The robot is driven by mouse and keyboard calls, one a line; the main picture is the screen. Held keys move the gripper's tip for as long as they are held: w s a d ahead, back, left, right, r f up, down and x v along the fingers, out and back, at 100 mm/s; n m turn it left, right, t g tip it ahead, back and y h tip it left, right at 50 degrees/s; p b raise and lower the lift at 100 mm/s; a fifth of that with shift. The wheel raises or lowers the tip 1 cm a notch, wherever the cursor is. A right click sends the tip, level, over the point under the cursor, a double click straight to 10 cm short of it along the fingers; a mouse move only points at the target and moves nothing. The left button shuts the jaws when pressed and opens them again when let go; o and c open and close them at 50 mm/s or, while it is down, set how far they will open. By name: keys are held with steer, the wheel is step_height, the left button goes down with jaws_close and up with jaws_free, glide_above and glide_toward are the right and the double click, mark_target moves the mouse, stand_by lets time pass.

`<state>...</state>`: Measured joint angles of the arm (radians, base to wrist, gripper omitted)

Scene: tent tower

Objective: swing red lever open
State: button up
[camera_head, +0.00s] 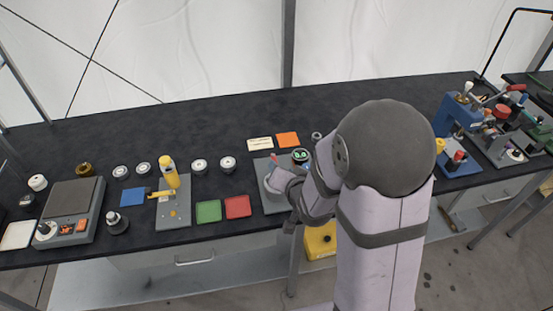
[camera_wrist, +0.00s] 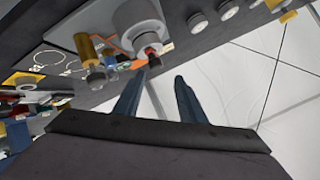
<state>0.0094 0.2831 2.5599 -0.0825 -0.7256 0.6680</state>
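A small red part (camera_head: 276,160), which may be the red lever, shows beside my wrist at the grey plate (camera_head: 270,204) in the head view. In the wrist view a red tip (camera_wrist: 151,52) sticks out below a round grey housing (camera_wrist: 136,20); I cannot tell how far the lever is swung. My gripper (camera_wrist: 162,75) has its two blue fingers apart with nothing between them. The red tip is just beyond the left fingertip; I cannot tell whether they touch. In the head view my arm hides the fingers and much of the plate.
A blue press (camera_head: 457,120) and a red-handled clamp (camera_head: 514,88) stand far right. The back left bench is clear.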

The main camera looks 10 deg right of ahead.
steer(key=f+n+t+b, duration=0.1)
steer(key=t, duration=0.1)
steer(key=f+n+t+b, duration=0.1)
steer(key=n+b, duration=0.1)
steer(key=w+f+n+t+b, duration=0.1)
steer(key=t+b, duration=0.1)
steer(key=shift+w+a+f+n+t, duration=0.1)
steer(key=shift+a+n+t, duration=0.2)
steer(key=shift+n, duration=0.1)
steer(key=shift+s+d+f+n+t+h+b, duration=0.15)
steer(key=shift+s+f+n+t+h+b, duration=0.25)
steer(key=shift+n, duration=0.6)
steer(key=shift+w+f, duration=0.1)
steer(key=w+p, duration=0.1)
steer(key=w, duration=0.4)
steer(key=shift+w+p, duration=0.15)
steer(key=shift+p, duration=0.15)
steer(key=shift+w, duration=0.9)
steer(key=shift+c, duration=0.2)
